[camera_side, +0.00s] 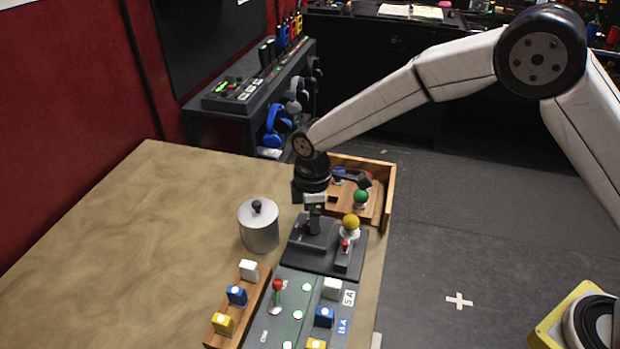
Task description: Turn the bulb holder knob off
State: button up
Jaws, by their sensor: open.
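The bulb holder is a dark base (325,263) near the right edge of the table. A yellow bulb (351,222) stands upright in its white socket on the right part. A small red knob (346,243) sits in front of the bulb, on a raised grey block. I cannot tell from its angle whether it is on or off. My gripper (314,222) points down over the left part of the holder, left of the bulb and knob, and appears apart from both. It is open, with nothing seen in it; its fingertips are small and hard to make out.
A lidded metal pot (259,226) stands left of the holder. In front are a grey switch panel (290,325) with a red-tipped lever (277,291) and a wooden rack (238,322) of coloured blocks. A wooden box (378,172) stands behind. The table's left side is clear.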

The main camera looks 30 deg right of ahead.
jog(key=shift+r, duration=3)
jog(key=shift+s+d+r, duration=0.1)
jog(key=shift+s+d, duration=0.05)
jog(key=shift+d, duration=0.3)
jog(key=s+d+m+t, duration=0.2)
jog(key=s+d+m, duration=1.1)
jog(key=s+d, duration=0.5)
jog(key=shift+s+d+r+m+t, duration=0.15)
jog(key=shift+s+d+m+t, duration=0.15)
jog(key=shift+d, duration=0.85)
